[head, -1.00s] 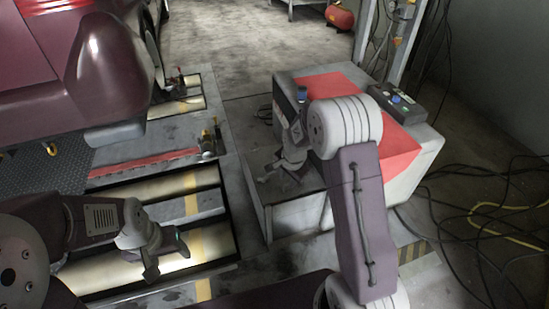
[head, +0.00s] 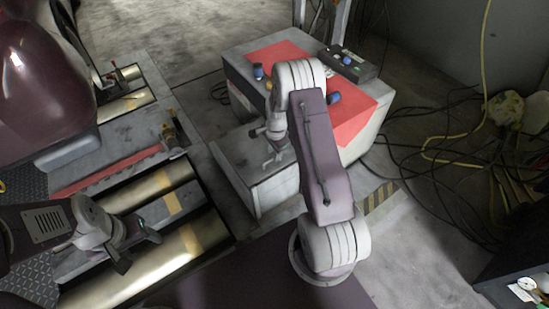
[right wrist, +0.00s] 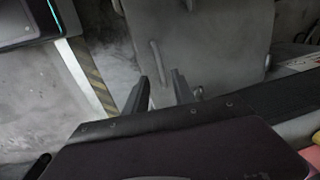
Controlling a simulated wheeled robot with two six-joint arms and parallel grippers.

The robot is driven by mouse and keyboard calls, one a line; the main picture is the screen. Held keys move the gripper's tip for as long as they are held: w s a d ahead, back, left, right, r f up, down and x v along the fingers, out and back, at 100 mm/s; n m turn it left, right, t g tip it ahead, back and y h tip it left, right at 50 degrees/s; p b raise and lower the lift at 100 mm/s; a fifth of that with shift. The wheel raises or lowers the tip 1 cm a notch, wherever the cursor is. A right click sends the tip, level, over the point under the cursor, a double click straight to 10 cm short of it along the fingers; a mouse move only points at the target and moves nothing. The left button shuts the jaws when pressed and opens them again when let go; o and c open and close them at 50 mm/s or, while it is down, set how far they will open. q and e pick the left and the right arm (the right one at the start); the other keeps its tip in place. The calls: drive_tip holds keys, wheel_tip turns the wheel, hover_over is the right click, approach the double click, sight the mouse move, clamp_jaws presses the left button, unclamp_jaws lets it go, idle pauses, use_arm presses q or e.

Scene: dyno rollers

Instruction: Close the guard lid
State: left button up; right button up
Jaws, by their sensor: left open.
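A flat grey panel, which looks like the guard lid (head: 235,150), covers the low left part of a grey cabinet in the head view. In the right wrist view the grey panel (right wrist: 215,35) fills the upper middle and carries a thin bar handle (right wrist: 157,62). My right gripper (head: 273,148) is over this panel; its two fingers are apart in the right wrist view (right wrist: 162,88), with the handle just beyond the gap. I cannot tell whether they touch it. My left gripper (head: 138,245) is open and empty above the metal rollers (head: 195,245).
The cabinet (head: 265,190) has a red top (head: 350,120) with a control box (head: 347,64) at its back right. A dark red car (head: 30,75) stands at left. Loose cables (head: 430,150) lie on the floor at right, beside a yellow-black striped strip (head: 380,198).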

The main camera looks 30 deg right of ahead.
drive_tip(key=f, duration=0.1)
drive_tip(key=f+b, duration=0.1)
drive_tip(key=shift+w+f, duration=0.2)
drive_tip(key=shift+f, duration=0.2)
use_arm(q)
drive_tip(key=shift+f, duration=0.85)
use_arm(e)
clamp_jaws()
drive_tip(key=shift+s, duration=0.15)
drive_tip(key=c, duration=0.7)
unclamp_jaws()
drive_tip(key=o, duration=0.7)
